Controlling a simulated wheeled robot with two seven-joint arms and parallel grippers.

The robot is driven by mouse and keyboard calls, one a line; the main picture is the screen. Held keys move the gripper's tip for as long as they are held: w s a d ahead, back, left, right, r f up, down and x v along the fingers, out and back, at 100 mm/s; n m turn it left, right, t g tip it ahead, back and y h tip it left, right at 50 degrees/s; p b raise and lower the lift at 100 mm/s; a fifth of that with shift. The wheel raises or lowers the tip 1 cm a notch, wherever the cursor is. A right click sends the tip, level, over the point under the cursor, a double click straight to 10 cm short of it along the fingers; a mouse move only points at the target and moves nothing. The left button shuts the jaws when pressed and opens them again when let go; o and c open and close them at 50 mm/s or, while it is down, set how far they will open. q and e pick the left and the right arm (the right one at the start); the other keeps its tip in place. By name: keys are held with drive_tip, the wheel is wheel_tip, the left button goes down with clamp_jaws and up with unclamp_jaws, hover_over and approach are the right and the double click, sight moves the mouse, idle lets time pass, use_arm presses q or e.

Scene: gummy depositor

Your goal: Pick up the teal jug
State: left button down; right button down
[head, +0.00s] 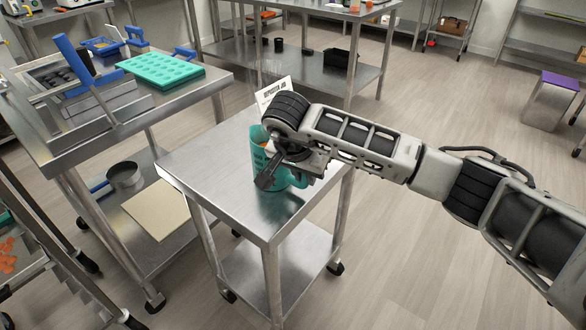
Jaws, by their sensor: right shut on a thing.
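The teal jug (259,160) stands upright at the small steel table (218,168), partly hidden behind my right gripper. Its teal side shows left of the gripper and more teal shows to the right, near the handle side. My right gripper (268,181) comes in from the right and is shut on the jug. I cannot tell clearly whether the jug's base touches the table top. My left gripper is not in view.
A white sign card (272,92) stands behind the jug. A larger steel table (52,155) at left holds a teal mold (160,70) and blue-handled tools. A lower shelf there holds a pan (125,175) and a beige board (155,208). Open floor lies to the right.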

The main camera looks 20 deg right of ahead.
drive_tip(key=shift+w+r, duration=0.1)
drive_tip(key=shift+r, duration=0.6)
drive_tip(key=s+a+r+b, duration=0.2)
drive_tip(key=a+r, duration=0.9)
drive_tip(key=a, duration=0.3)
drive_tip(key=shift+r, duration=0.4)
drive_tip(key=c, duration=2.1)
unclamp_jaws()
drive_tip(key=shift+d, duration=0.1)
clamp_jaws()
